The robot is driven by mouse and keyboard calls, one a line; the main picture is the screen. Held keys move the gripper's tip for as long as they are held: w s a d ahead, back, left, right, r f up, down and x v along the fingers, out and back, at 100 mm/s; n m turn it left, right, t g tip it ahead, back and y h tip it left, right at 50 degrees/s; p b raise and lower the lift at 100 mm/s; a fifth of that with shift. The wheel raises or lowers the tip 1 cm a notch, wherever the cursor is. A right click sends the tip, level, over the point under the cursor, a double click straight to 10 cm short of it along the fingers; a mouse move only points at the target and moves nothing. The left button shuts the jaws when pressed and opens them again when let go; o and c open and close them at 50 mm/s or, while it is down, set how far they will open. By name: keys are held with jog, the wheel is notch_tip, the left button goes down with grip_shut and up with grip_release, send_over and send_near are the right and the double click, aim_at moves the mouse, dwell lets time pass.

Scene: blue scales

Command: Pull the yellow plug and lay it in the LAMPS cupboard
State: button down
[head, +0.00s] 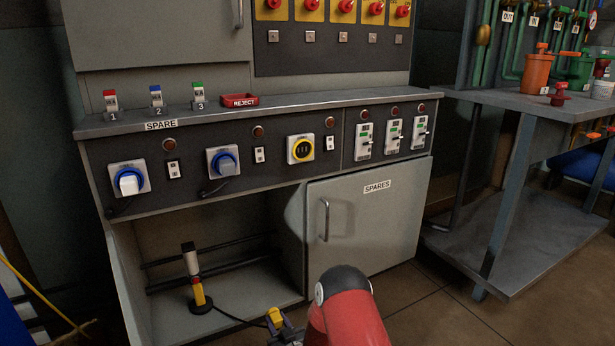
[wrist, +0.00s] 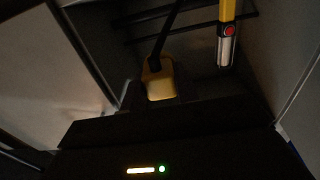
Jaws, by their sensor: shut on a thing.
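My gripper (head: 284,328) is shut on the yellow plug (head: 274,315), low in front of the cabinet at the bottom of the head view. The wrist view shows the plug (wrist: 160,82) with a dark cable rising from it. The yellow-ringed socket (head: 300,149) on the panel is empty, its holes showing. An open bay (head: 250,276) lies below the panel, left of the shut SPARES door (head: 363,230). No LAMPS label is readable. A yellow, black and white lamp (head: 194,275) stands in that bay; it also shows in the wrist view (wrist: 228,40).
A red REJECT tray (head: 239,100) and several numbered blocks stand on the ledge. A workbench (head: 550,112) stands at right. A black cable lies by the bay's front edge.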

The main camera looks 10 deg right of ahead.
jog(key=shift+f, duration=0.35)
jog(key=shift+w+a+f, duration=0.15)
jog(key=shift+w, duration=0.2)
jog(key=f+x, duration=0.1)
jog(key=x, duration=0.6)
jog(key=f+x, duration=0.2)
jog(key=x, duration=0.5)
jog(key=f+x, duration=0.1)
jog(key=x, duration=0.6)
jog(key=shift+w+f, duration=0.1)
jog(key=shift+f, duration=0.15)
jog(key=c, duration=1)
grip_release()
jog(key=shift+o, duration=0.2)
